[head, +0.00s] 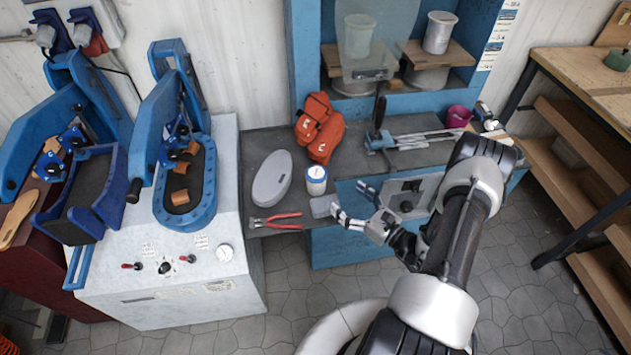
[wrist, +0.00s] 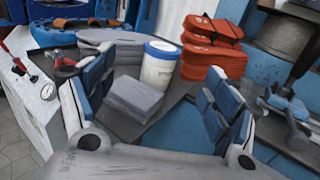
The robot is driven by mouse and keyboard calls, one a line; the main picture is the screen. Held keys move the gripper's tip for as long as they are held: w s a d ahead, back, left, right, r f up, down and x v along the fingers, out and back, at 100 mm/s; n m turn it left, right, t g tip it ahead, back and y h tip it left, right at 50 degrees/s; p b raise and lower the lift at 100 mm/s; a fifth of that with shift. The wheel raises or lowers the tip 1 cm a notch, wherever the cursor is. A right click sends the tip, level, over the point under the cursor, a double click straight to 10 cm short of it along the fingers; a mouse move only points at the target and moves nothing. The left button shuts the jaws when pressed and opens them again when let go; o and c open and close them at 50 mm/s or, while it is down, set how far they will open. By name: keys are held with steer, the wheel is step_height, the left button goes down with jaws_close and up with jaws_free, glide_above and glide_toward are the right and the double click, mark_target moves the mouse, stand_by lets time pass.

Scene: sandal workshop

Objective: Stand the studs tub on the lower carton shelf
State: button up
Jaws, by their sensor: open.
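A white tub with a blue lid (head: 316,181), which I take for the studs tub, stands upright on the grey bench top (head: 262,146). In the wrist view the tub (wrist: 158,66) stands beyond my fingers, behind a grey block (wrist: 135,97). My gripper (head: 350,205) is open and empty, pointing left near the bench edge, to the lower right of the tub and apart from it. In the wrist view its blue-padded fingers (wrist: 155,92) are spread on both sides of the block. A wooden rack at right has a lower shelf (head: 590,160); I cannot tell whether it is the carton shelf.
Red-handled pliers (head: 275,220) and a grey oval piece (head: 272,179) lie left of the tub. Orange sandal-shaped pieces (head: 319,128) are behind it. Tiled floor is open in front.

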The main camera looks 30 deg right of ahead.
glide_toward(317, 173)
steer(key=x, duration=0.2)
steer(key=b+x, duration=0.1)
steer(key=x, duration=0.1)
steer(key=shift+w+a+r, duration=0.2)
steer(key=shift+w+a, duration=0.05)
steer(key=shift+a, duration=0.15)
steer(key=x, duration=0.3)
steer(key=f+b+x, duration=0.1)
steer(key=x, duration=0.1)
steer(key=shift+d, duration=0.3)
steer(key=shift+w+r, duration=0.1)
steer(key=shift+w, duration=0.25)
steer(key=c, duration=1.5)
steer(key=shift+o, duration=0.2)
steer(key=shift+r, duration=0.1)
